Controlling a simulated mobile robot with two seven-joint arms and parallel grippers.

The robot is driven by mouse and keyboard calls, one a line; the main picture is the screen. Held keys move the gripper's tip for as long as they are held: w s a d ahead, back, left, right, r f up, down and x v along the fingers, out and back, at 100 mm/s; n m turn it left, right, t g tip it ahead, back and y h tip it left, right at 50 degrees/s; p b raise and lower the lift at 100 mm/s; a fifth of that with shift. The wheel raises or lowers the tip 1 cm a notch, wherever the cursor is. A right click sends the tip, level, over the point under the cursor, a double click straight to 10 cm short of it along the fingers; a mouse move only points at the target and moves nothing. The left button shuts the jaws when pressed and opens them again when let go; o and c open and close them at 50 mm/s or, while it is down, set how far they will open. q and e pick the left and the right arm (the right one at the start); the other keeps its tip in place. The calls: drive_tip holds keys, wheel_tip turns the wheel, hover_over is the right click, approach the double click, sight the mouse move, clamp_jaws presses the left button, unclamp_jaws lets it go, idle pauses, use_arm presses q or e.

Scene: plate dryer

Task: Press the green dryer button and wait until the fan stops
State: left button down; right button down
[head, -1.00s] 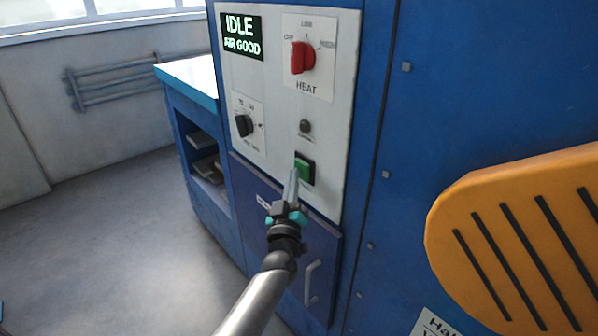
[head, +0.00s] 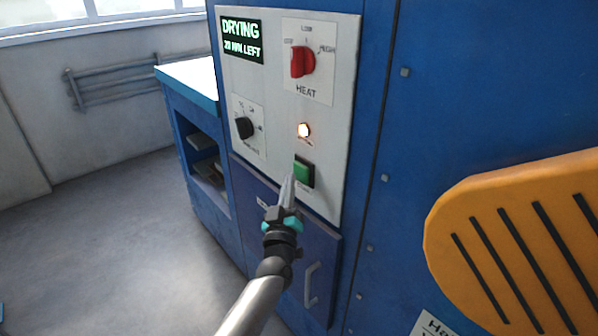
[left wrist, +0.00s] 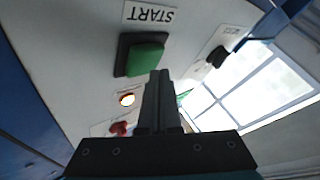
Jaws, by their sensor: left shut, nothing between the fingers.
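The green button (head: 304,172) sits in a dark frame low on the dryer's white control panel (head: 334,110). It also shows in the left wrist view (left wrist: 145,58), beside a START label (left wrist: 150,14). My left gripper (head: 290,180) is shut and empty, its tips just in front of the button's lower left; I cannot tell whether they touch it. The display (head: 242,40) reads DRYING, with a line that looks like 20 MIN LEFT. The round lamp (head: 304,130) above the button glows warm white. My right gripper is not in view.
A red HEAT knob (head: 302,62) and a black knob (head: 244,127) are on the panel. An orange slotted panel (head: 520,240) stands at the right. A blue door with a handle (head: 311,283) is below. A blue bench (head: 190,75) and open floor lie left.

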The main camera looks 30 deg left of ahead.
use_arm(q)
drive_tip(key=shift+s, duration=0.15)
drive_tip(key=s, duration=0.1)
drive_tip(key=s+a+p, duration=0.1)
drive_tip(key=s, duration=0.1)
drive_tip(key=s+a+p, duration=0.1)
drive_tip(key=shift+s, duration=0.35)
idle(0.9)
